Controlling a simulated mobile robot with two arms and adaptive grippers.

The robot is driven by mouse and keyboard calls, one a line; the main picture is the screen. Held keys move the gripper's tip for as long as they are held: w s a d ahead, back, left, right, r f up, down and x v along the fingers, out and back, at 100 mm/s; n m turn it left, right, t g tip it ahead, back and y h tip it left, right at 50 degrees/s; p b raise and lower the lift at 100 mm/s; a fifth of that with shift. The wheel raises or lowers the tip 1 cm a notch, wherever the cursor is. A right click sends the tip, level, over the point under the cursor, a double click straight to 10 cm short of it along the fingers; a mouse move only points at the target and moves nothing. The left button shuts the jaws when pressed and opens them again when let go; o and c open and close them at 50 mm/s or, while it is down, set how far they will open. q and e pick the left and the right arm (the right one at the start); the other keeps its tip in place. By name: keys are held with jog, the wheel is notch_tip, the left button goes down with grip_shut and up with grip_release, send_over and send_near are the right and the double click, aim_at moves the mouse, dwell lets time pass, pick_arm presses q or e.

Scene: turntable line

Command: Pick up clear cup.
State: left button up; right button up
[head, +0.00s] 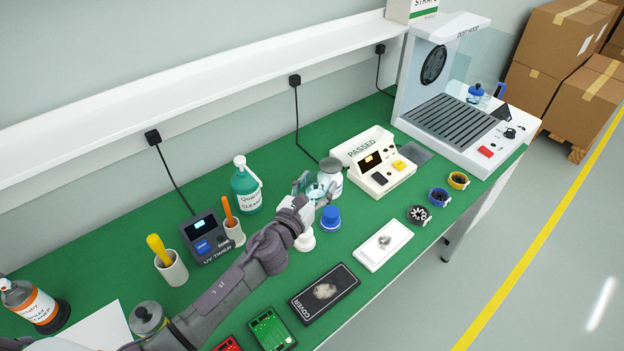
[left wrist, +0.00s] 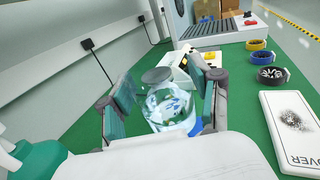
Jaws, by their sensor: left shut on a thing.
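The clear cup (left wrist: 170,108) is a see-through, bluish vessel between the fingers of my left gripper (left wrist: 165,105) in the left wrist view. My left gripper is shut on it. In the head view the cup (head: 316,192) is small and partly covered by my left gripper (head: 312,188), over the middle of the green bench. A jar with a grey lid (head: 330,168) stands just behind it. I cannot tell from these views whether the cup touches the bench. My right gripper is not in view.
A blue-topped piece (head: 330,216) and a white one (head: 305,241) stand close to the gripper. The PASSED device (head: 371,158) is to the right, a green cleaner bottle (head: 245,186) to the left. A white card (head: 383,245) and black COVER card (head: 324,293) lie in front.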

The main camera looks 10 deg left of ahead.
pick_arm(q)
jog(key=shift+s+d+r, duration=0.25)
jog(key=shift+d, duration=0.05)
dwell(1.8)
dwell(0.6)
jog(key=shift+s+f, duration=0.15)
jog(key=shift+s, duration=0.25)
jog(key=s+a+r+n+y+b, duration=0.1)
jog(key=s+a, duration=0.3)
jog(key=s, duration=0.7)
jog(key=s+a+r+n+y+b, duration=0.1)
jog(key=s+a+y, duration=0.3)
jog(key=s, duration=0.7)
jog(key=shift+s+r+n+t+b, duration=0.35)
jog(key=shift+r+n, duration=0.25)
jog(key=shift+r, duration=0.3)
jog(key=shift+a, duration=0.15)
